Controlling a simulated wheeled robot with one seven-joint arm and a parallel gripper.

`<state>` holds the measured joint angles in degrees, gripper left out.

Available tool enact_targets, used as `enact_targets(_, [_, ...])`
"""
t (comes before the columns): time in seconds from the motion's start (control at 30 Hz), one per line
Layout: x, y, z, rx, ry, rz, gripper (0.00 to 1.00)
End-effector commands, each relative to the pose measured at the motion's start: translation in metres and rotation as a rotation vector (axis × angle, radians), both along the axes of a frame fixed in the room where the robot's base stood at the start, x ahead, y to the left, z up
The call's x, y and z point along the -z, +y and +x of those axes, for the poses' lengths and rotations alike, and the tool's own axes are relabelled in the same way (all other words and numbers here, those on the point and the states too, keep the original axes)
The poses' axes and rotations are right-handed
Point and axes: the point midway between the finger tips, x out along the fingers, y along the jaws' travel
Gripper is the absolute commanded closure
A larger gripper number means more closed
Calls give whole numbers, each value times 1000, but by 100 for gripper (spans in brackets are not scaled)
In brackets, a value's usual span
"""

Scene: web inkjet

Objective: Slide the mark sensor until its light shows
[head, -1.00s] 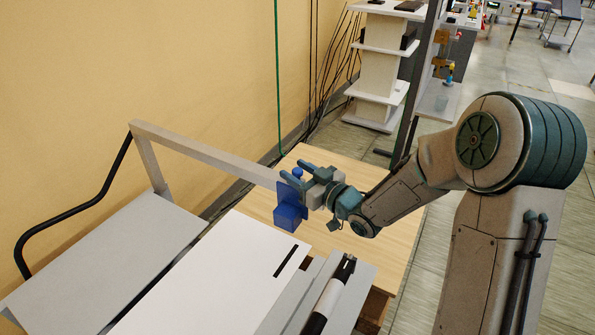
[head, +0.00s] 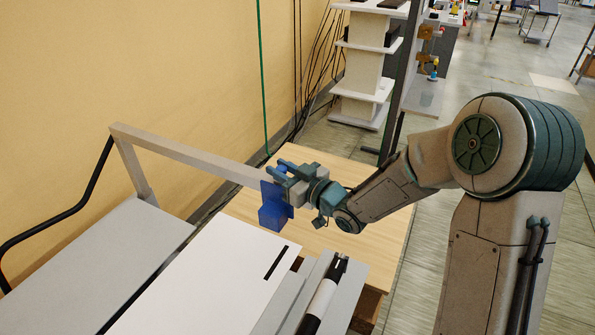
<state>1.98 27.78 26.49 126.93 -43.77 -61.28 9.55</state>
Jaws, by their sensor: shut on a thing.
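The mark sensor (head: 272,212) is a blue block with a blue plate, hanging at the right end of a grey rail (head: 185,152). My gripper (head: 279,171) is at the sensor's top, shut on it from the right and behind. Its fingers cover the upper part of the sensor, and its knob is hidden. A white web (head: 215,275) lies below, with a black printed mark (head: 277,263) near its right edge, in front of the sensor. I see no lit light on the sensor; its underside is hidden.
A black-and-white roller (head: 322,300) lies right of the web. A wooden table (head: 370,215) stands behind and beneath my gripper. A curved black cable (head: 65,212) runs at left. The yellow wall is behind the rail; a shelf unit (head: 365,70) stands farther back.

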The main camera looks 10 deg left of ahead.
Motion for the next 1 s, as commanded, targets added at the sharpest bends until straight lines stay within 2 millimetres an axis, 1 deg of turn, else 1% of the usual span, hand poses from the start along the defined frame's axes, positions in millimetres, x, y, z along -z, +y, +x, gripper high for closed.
enact_targets(0.03, [0, 3, -1, -3, -2, 1, 100])
enact_targets(0.27, [-1, 5, -2, -7, -2, 1, 100])
enact_targets(0.3, [-1, 5, -2, -7, -2, 1, 67])
enact_targets(0.33, [-1, 5, -1, -6, -2, 1, 59])
enact_targets(0.37, [-1, 5, -1, -6, -2, 1, 55])
enact_targets(0.63, [-1, 2, -1, -3, -1, 0, 55])
enact_targets(0.73, [-1, -4, -3, -1, -1, 0, 55])
enact_targets(0.87, [-1, -21, -13, 1, -2, -1, 55])
enact_targets(1.0, [-1, -49, -29, 2, 0, -2, 55])
